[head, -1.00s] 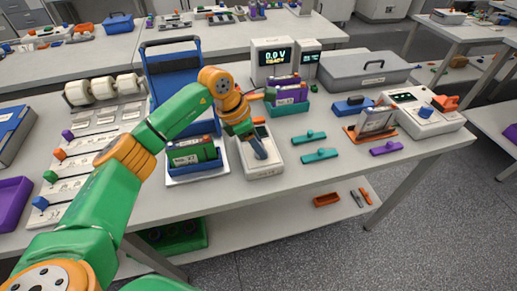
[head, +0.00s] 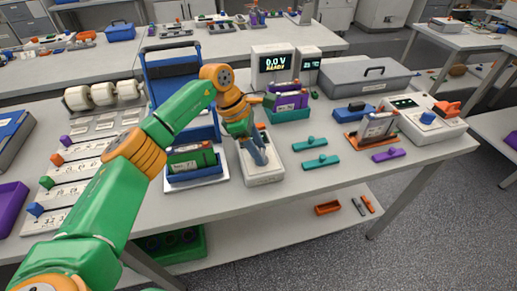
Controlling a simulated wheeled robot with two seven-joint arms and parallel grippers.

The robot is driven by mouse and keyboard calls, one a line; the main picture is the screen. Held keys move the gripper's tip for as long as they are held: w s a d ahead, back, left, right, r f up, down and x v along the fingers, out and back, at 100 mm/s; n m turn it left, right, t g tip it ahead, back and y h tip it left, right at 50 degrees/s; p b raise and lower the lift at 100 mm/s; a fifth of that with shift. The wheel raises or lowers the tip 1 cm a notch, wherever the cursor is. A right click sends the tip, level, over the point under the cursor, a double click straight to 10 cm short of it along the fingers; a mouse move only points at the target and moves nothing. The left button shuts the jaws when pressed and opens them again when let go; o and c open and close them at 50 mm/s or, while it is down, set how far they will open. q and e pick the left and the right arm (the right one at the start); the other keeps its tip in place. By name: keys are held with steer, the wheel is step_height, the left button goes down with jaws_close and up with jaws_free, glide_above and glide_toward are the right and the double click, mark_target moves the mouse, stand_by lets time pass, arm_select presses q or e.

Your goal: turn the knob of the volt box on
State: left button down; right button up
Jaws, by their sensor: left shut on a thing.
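The volt box is not labelled in a way I can read. A low white box (head: 264,177) stands at the front edge of the table, under my left gripper (head: 259,158). The gripper's grey fingers point down onto the box's top and are shut on its knob, which the fingers hide. A white display unit (head: 272,52) behind it reads 0.0 V with a yellow line of text. My right gripper is not in view.
A blue tray (head: 192,178) with a green battery block is close on the left. A teal holder (head: 289,114) with purple cells is behind. Teal clips (head: 309,144) lie to the right. A white device with a blue knob (head: 427,117) stands farther right.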

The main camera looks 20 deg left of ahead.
arm_select(q)
steer(key=shift+c, duration=1.8)
jaws_free()
steer(key=b+v, duration=0.1)
steer(key=v, duration=0.6)
